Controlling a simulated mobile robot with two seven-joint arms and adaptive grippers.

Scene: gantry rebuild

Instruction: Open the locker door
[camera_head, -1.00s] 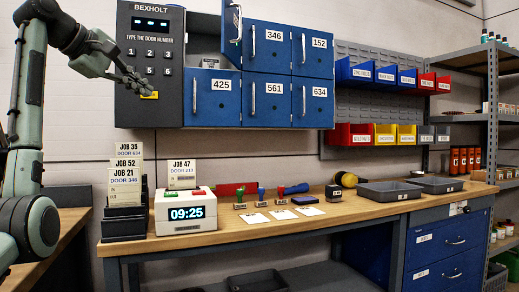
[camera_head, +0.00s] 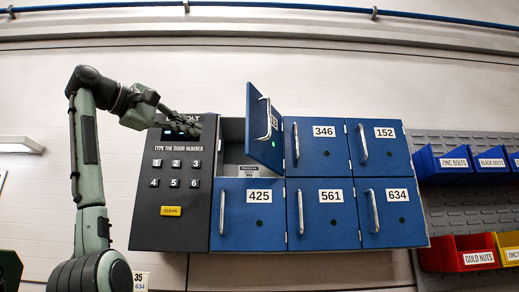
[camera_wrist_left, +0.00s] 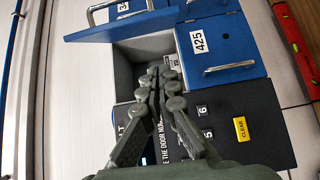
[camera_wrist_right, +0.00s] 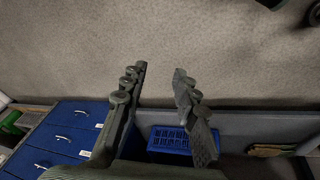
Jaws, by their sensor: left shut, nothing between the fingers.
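The locker bank is a dark keypad panel (camera_head: 173,220) beside blue numbered doors. The top-left door (camera_head: 264,130) stands swung out, its number partly hidden by its handle, with a green light showing. Its compartment (camera_head: 233,158) is exposed, with a small labelled item (camera_head: 243,172) inside. Doors 346 (camera_head: 325,155), 152 (camera_head: 392,155), 425 (camera_head: 235,225), 561 (camera_head: 318,228) and 634 (camera_head: 377,228) are closed. My left gripper (camera_head: 193,132) is shut and empty, in front of the panel's top. It shows in the left wrist view (camera_wrist_left: 158,72). My right gripper (camera_wrist_right: 160,72) is open and empty over floor.
Blue bins (camera_head: 442,164) and a red bin (camera_head: 470,254) hang on the pegboard at right. The right wrist view shows blue drawers (camera_wrist_right: 68,125) and a blue crate (camera_wrist_right: 168,140).

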